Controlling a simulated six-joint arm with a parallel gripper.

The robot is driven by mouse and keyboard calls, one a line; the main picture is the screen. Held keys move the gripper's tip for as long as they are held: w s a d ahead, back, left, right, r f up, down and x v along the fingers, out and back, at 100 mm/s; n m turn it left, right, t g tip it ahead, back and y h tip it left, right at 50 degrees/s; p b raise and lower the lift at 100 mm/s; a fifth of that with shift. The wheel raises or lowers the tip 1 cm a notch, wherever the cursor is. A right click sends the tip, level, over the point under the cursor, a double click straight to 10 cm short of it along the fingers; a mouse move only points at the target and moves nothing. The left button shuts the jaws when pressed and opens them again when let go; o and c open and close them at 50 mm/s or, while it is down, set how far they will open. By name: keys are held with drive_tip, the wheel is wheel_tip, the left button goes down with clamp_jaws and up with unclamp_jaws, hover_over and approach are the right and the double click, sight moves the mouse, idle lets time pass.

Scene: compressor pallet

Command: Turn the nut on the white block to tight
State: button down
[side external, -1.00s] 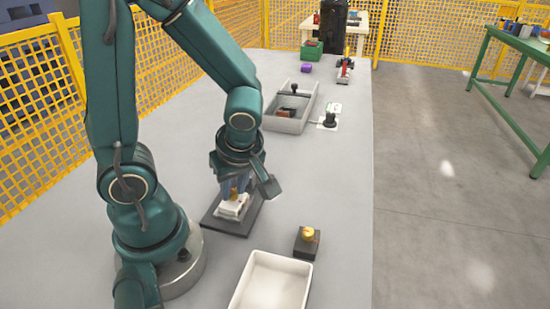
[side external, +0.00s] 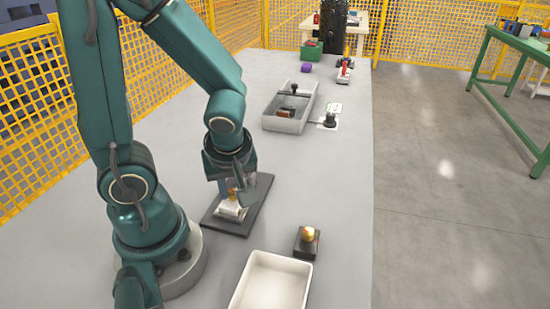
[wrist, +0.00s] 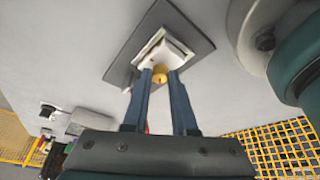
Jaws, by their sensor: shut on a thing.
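The white block (side external: 230,212) sits on a dark flat plate (side external: 258,192) on the grey table, beside my arm's base. The brass-coloured nut (side external: 233,194) is at the top of the block, and it also shows in the wrist view (wrist: 160,77). My gripper (side external: 231,188) points down over the block. In the wrist view, the two blue fingers of my gripper (wrist: 160,74) stand on either side of the nut, shut on it. The nut's threads and its seat on the block are hidden.
An empty white tray (side external: 248,280) stands at the front. A dark block with a gold, rounded top (side external: 308,242) is to its upper right. A grey bin (side external: 283,125) and a dark knob on a white card (side external: 330,121) stand farther back. The table right of the plate is clear.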

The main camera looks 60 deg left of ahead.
drive_tip(key=c, duration=0.7)
unclamp_jaws()
drive_tip(key=shift+v, duration=2.6)
